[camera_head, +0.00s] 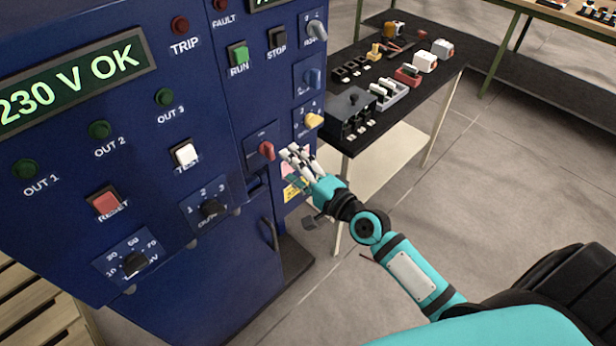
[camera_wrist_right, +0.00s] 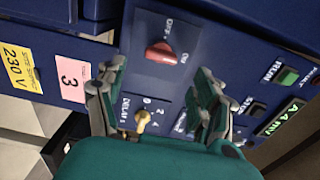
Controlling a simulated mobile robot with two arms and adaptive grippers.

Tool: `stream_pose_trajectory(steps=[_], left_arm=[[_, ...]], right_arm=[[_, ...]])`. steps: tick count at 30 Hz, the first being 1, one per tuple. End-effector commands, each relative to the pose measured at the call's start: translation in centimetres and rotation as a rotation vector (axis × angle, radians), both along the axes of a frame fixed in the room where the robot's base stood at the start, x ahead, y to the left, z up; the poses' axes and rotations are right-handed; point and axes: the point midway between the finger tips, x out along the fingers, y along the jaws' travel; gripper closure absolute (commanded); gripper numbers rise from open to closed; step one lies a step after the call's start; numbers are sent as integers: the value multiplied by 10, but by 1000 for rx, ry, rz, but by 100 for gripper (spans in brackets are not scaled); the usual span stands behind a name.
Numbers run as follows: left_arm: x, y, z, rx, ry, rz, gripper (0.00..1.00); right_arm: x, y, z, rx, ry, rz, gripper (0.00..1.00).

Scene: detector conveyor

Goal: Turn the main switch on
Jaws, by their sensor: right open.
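The main switch is a red rotary knob (camera_head: 266,151) on a dark plate on the blue cabinet's front. In the right wrist view the knob (camera_wrist_right: 160,53) lies lengthwise across the picture, one end near the ON mark; OFF is printed above it. My right gripper (camera_head: 293,153) is open and empty, just right of the knob in the head view. In the wrist view its fingers (camera_wrist_right: 160,70) are spread to either side of the knob, apparently not touching it. My left gripper is not in view.
A yellow DELAY knob (camera_head: 313,120) sits close to the switch and also shows in the wrist view (camera_wrist_right: 143,116). The green RUN button (camera_head: 238,54) and black STOP button (camera_head: 277,38) are higher up. A black table (camera_head: 425,85) with parts stands to the right.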

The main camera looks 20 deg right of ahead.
Motion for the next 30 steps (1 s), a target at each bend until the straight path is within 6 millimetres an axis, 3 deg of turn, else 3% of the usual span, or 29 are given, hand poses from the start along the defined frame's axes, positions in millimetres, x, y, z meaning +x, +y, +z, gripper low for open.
stream_pose_trajectory(steps=[3,10,27,30], left_arm=[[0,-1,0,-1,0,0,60],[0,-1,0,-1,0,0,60],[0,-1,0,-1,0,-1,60],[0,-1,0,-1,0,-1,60]], right_arm=[[-24,-9,-1,-4,3,1,31],[-50,-18,0,-2,0,1,31],[-53,-20,0,0,-1,-1,31],[-52,-22,-10,-23,10,-9,31]])
